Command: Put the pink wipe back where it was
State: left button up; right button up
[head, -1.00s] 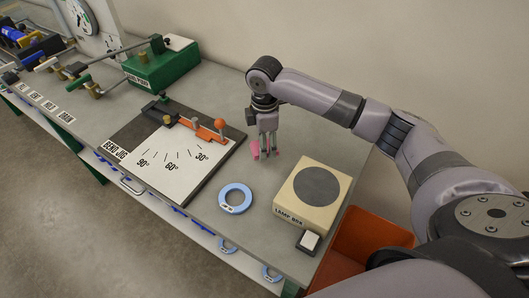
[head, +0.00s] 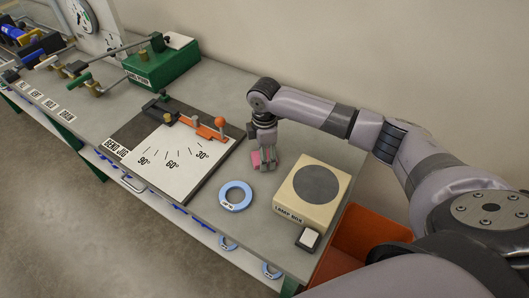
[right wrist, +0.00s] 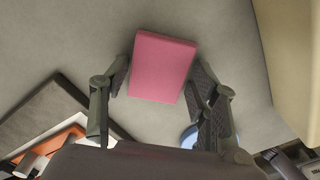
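The pink wipe (head: 256,159) is a small flat block low over the grey bench, between the bend jig and the lamp box. My right gripper (head: 265,164) points down at it, with the fingers partly hiding it. In the right wrist view the wipe (right wrist: 162,66) lies between the two fingertips (right wrist: 158,76), which appear to meet its side edges. The right gripper looks shut on it. I cannot tell whether its underside touches the bench. My left gripper is not in view.
The bend jig (head: 130,174) lies left of the wipe. A blue ring (head: 235,196) lies in front, and the lamp box (head: 291,212) stands to the right. An orange bin (head: 362,236) is beyond the bench's right end. Bare bench surrounds the wipe.

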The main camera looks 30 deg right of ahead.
jog(key=shift+o, duration=1.2)
notch_tip(320, 180, up, 12)
jog(key=b, duration=0.1)
jog(key=shift+r+b, duration=0.2)
jog(key=shift+b, duration=0.1)
